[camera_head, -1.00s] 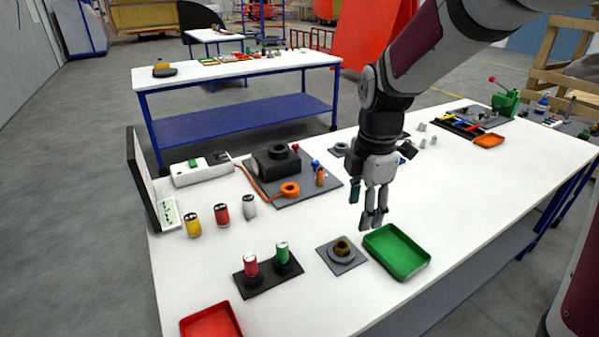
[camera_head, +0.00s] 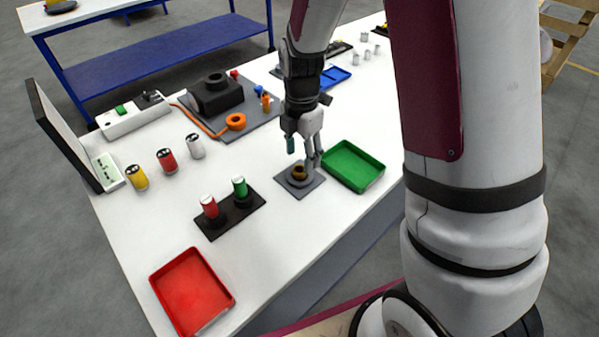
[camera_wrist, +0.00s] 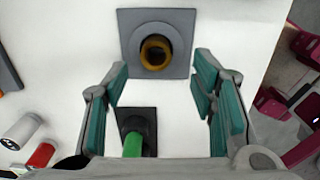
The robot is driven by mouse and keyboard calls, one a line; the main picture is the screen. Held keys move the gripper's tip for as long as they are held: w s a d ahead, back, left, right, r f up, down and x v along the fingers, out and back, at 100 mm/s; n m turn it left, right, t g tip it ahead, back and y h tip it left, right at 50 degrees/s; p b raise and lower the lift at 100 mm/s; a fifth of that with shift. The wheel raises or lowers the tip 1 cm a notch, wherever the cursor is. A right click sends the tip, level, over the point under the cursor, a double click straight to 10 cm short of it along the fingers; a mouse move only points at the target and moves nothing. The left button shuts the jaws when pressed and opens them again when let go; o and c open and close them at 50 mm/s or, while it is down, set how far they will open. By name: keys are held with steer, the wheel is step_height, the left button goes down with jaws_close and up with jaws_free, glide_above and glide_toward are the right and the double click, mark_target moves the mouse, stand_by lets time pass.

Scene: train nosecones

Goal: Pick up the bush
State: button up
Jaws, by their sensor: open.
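The bush is a small brass-coloured ring (camera_head: 299,171) seated upright in a round grey holder on a square grey plate (camera_head: 313,186). It also shows in the wrist view (camera_wrist: 146,58), near the top centre, with a dark hole in it. My gripper (camera_head: 304,152) points down just above and behind the bush in the head view. In the wrist view the teal-padded fingers (camera_wrist: 160,80) are spread wide, with nothing between them. The bush lies ahead of the fingertips there, apart from them.
A green tray (camera_head: 378,173) stands close right of the plate. A black stand (camera_head: 217,229) with a red and a green cylinder is at left. A red tray (camera_head: 192,291) lies at the front. A grey plate with a black block (camera_head: 216,96) is behind.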

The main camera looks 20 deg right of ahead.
mark_target(300, 165)
steer(key=f, duration=0.4)
steer(key=shift+w+a+f, duration=0.1)
steer(key=shift+w+f, duration=0.15)
steer(key=shift+f, duration=0.15)
steer(key=shift+c, duration=0.2)
jaws_close()
